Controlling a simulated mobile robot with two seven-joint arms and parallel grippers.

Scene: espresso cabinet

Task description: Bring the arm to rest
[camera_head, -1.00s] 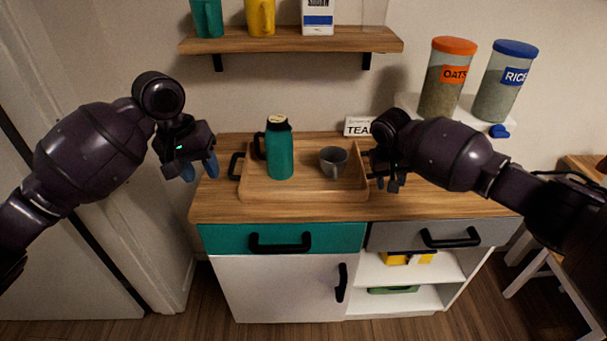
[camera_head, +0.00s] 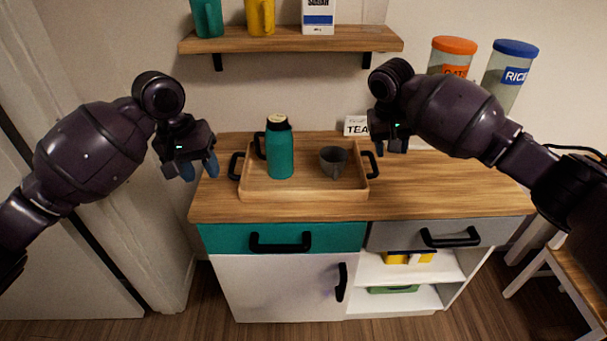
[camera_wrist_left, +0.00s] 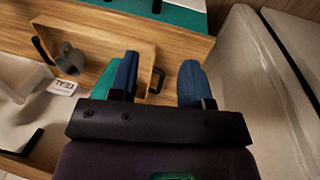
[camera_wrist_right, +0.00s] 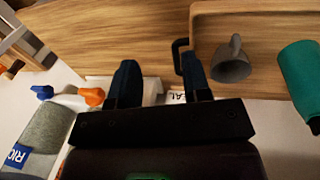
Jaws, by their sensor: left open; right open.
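My left gripper (camera_head: 200,167) is open and empty, in the air off the left end of the cabinet top. Its two blue fingers stand apart in the left wrist view (camera_wrist_left: 160,82). My right gripper (camera_head: 392,147) is in the air above and beside the right handle of the wooden tray (camera_head: 255,193). It is apart from the tray, and its blue fingers are spread with nothing between them in the right wrist view (camera_wrist_right: 162,85). The teal bottle (camera_head: 280,155) and the grey cup (camera_head: 333,162) stand upright in the tray.
Jars of oats (camera_head: 452,58) and rice (camera_head: 506,80) stand at the right. A wall shelf (camera_head: 290,40) hangs above. The right part of the wooden top (camera_head: 440,185) is clear.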

